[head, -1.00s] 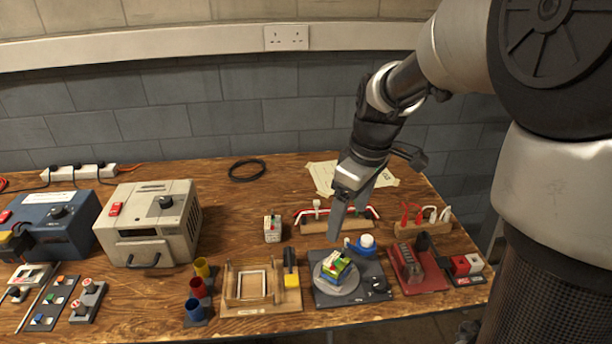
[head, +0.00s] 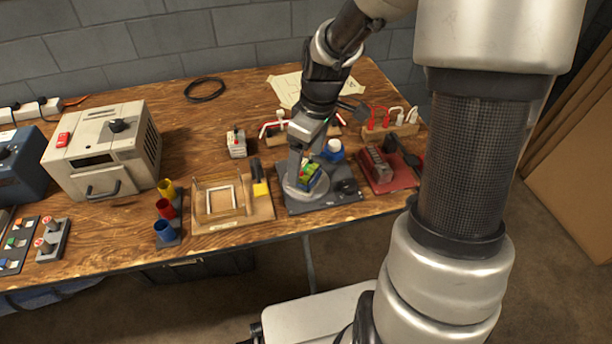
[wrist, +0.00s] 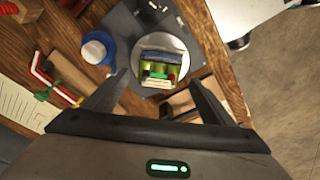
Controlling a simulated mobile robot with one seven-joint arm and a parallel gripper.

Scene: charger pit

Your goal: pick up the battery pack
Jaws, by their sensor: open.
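The battery pack (head: 311,174), a small block with green, yellow and blue parts, sits on a round grey disc (head: 291,188) on a dark base plate. In the wrist view, the pack (wrist: 160,66) shows a green top with a red and a black spot and a pale strip. My gripper (head: 302,172) points down close over the pack; one finger hides part of it in the head view. In the wrist view, my gripper (wrist: 160,84) is open, its fingers spread to either side of the pack's near end.
A blue, white-capped pot (head: 333,150) stands close behind the disc. A wooden frame jig (head: 262,211) is to the left, a red tray (head: 384,183) to the right. Cable racks (head: 390,130) stand behind. The table's front edge is near.

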